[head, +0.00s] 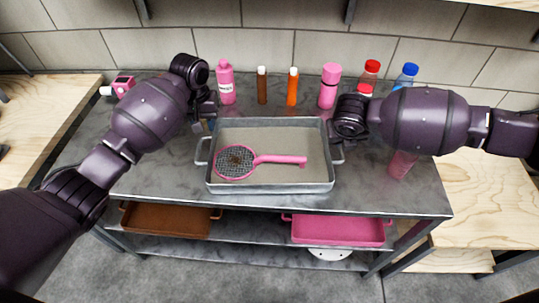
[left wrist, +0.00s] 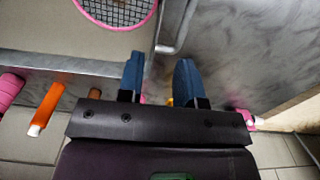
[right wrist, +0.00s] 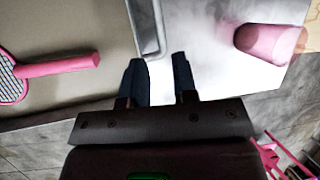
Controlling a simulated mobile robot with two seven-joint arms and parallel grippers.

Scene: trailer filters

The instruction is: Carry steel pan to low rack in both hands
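The steel pan (head: 270,187) is a wide grey rectangular tray with a loop handle at each end. It rests level on the dark tabletop, with a pink-handled strainer (head: 262,160) lying in it. My left gripper (left wrist: 160,60) is open, its two blue fingers apart close to the pan's left handle (left wrist: 178,30). My right gripper (right wrist: 160,62) is open beside the pan's right end; its fingers are hidden by its wrist in the head view. Neither gripper visibly holds the pan. Low shelves (head: 262,232) run under the tabletop.
A brown tray (head: 170,220) and a pink tray (head: 338,230) stand on the shelf below, with a gap between them. Several bottles, including a pink bottle (head: 226,85), line the wall behind the pan. A pink cup (head: 402,164) stands right of the pan.

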